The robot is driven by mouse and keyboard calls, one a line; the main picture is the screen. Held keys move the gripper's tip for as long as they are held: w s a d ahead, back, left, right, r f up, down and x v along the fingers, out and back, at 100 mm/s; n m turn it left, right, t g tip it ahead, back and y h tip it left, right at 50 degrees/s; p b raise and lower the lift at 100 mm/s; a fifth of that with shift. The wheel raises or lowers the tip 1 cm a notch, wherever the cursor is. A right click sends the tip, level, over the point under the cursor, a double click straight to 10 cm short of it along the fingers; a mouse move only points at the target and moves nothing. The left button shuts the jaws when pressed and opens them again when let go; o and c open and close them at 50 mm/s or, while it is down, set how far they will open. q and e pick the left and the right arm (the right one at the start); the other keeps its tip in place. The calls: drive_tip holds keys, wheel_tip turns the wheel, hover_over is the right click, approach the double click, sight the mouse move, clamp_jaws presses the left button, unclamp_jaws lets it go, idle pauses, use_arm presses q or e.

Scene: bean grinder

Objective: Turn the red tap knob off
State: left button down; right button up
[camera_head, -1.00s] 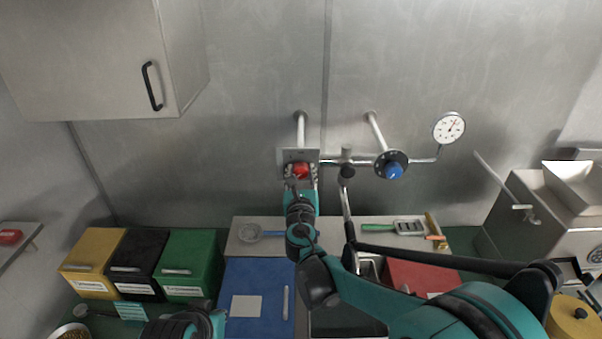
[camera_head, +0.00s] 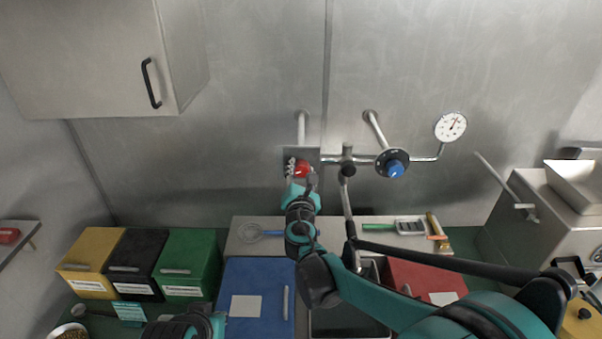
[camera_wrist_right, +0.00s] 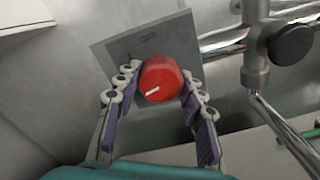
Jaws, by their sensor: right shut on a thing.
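The red tap knob (camera_head: 302,169) sits on a square metal plate on the back wall, below a pipe. In the right wrist view the knob (camera_wrist_right: 160,76) carries a white mark near its lower left.
A blue knob (camera_head: 396,170) and a pressure gauge (camera_head: 451,127) are on the pipes to the right. A tap spout (camera_head: 348,215) hangs just right of my right gripper. Yellow, black and green bins (camera_head: 190,262) stand at left. A cabinet (camera_head: 90,60) hangs at upper left.

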drive_tip(key=m, duration=0.4)
drive_tip(key=shift+m+b, duration=0.3)
drive_tip(key=m, duration=1.1)
drive_tip(key=shift+r+b, duration=0.1)
drive_tip(key=shift+b, duration=0.3)
drive_tip(key=m, duration=0.5)
drive_tip(key=o, duration=1.2)
